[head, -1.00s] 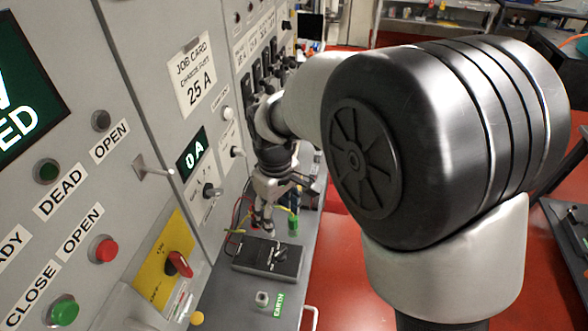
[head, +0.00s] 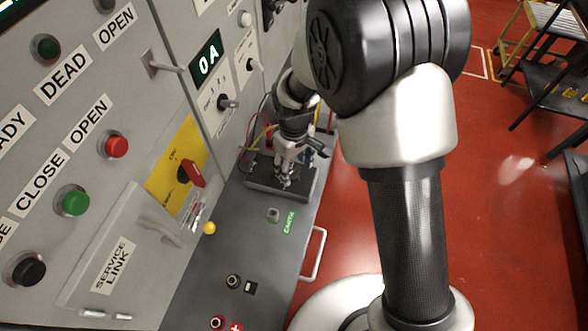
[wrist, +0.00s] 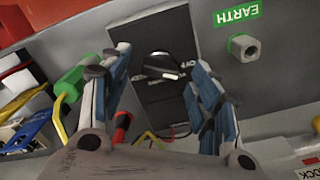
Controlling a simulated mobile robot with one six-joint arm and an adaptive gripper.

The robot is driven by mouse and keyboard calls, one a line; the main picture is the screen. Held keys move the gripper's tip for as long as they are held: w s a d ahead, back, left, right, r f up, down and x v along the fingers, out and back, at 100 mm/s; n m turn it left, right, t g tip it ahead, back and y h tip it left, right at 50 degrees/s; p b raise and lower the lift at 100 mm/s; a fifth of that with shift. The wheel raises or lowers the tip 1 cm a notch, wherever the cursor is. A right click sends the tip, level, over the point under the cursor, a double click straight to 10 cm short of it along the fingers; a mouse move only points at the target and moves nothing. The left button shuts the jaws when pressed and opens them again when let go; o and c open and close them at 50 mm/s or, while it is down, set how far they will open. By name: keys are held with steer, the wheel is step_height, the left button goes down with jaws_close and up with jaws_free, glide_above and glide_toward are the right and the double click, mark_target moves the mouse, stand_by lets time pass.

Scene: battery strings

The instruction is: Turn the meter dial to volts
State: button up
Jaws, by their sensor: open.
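The meter is a dark flat box (head: 262,179) on the grey bench ledge, partly hidden by my gripper in the head view. In the wrist view the meter (wrist: 162,100) shows a round black dial (wrist: 164,66) with a pale pointer bar and white markings, OFF among them. My gripper (head: 287,181) points down over the meter. In the wrist view my gripper (wrist: 160,60) is open, with a blue-grey finger on each side of the dial. I cannot tell whether either finger touches it.
An EARTH label (head: 289,223) and terminal (head: 273,215) sit in front of the meter. Red, yellow and green leads (wrist: 65,90) lie beside it. The grey panel with a red rotary handle (head: 192,174) rises at left.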

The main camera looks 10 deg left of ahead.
steer(key=shift+f, duration=0.75)
steer(key=shift+c, duration=0.3)
steer(key=c, duration=1)
steer(key=m, duration=0.3)
steer(key=shift+m, duration=2.3)
